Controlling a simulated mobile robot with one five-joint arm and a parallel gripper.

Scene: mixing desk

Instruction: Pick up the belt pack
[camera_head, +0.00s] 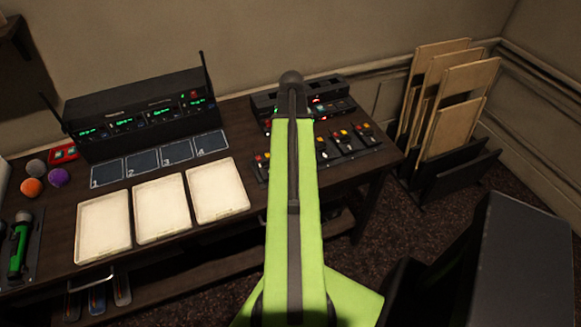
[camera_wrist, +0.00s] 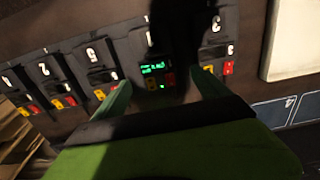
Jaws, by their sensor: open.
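Several dark belt packs with red and yellow buttons stand in a row on the desk, and the right-hand ones (camera_head: 344,141) show in the head view. In the wrist view, one belt pack (camera_wrist: 153,68) has a lit green display and lies between the fingers of my gripper (camera_wrist: 160,84). The gripper is open, with a green finger on either side of that pack. A dark shadow covers part of the pack. I cannot tell whether the fingers touch it. In the head view my green arm hides the gripper and this part of the row.
Neighbouring packs (camera_wrist: 98,55) sit close on both sides. Three cream trays (camera_head: 161,208) and numbered blue squares (camera_head: 142,160) lie to the left. A black receiver (camera_head: 140,115) with antennas stands behind. A board rack (camera_head: 447,170) stands right of the desk.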

